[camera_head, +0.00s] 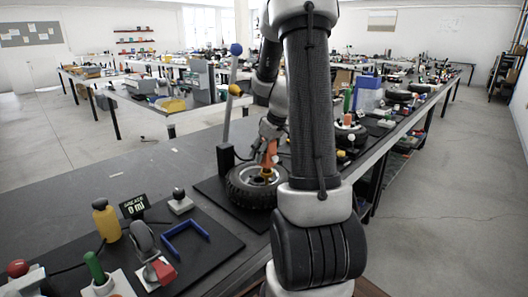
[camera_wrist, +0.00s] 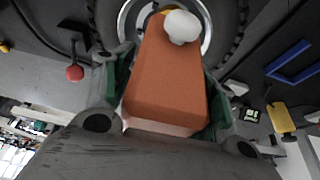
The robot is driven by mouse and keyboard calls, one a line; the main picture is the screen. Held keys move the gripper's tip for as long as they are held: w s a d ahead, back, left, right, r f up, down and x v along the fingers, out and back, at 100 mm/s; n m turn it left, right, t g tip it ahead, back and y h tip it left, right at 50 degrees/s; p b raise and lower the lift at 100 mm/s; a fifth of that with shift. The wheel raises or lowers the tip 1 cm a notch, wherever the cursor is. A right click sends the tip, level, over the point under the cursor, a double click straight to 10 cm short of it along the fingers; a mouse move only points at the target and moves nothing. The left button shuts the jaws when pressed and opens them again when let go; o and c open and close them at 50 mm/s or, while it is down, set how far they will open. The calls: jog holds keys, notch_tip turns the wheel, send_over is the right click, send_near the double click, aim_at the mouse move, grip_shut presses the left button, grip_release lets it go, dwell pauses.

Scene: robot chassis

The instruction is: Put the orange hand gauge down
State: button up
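The orange hand gauge (camera_head: 269,154) is between the fingers of my gripper (camera_head: 270,140), above the hub of a black tyre (camera_head: 240,190) with a silver rim. In the wrist view the orange gauge (camera_wrist: 168,75) fills the middle, with a white round knob (camera_wrist: 181,27) at its far end. The green pads of my gripper (camera_wrist: 165,85) press on both its sides. The tyre (camera_wrist: 232,30) shows behind it. Whether the gauge touches the rim, I cannot tell.
A stand with a blue ball (camera_head: 236,49) and a yellow-orange knob rises behind the tyre. To the left on a black mat (camera_head: 215,258) are a yellow bottle (camera_head: 106,221), a small display (camera_head: 133,206), a blue U-shaped bracket (camera_head: 186,238) and a green handle (camera_head: 95,267). The grey table behind them is bare.

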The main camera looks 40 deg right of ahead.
dwell(0.3)
jog(key=a+v, duration=0.1)
jog(key=v, duration=1.1)
jog(key=s+a+r, duration=0.5)
jog(key=s+a, duration=0.3)
jog(key=a, duration=0.4)
jog(key=s+a+f+m, duration=0.1)
jog(key=s+a, duration=0.4)
jog(key=s, duration=0.6)
jog(key=shift+s+a+f+m+h, duration=0.15)
jog(key=shift+a+f+m+h, duration=0.15)
jog(key=shift+f, duration=0.1)
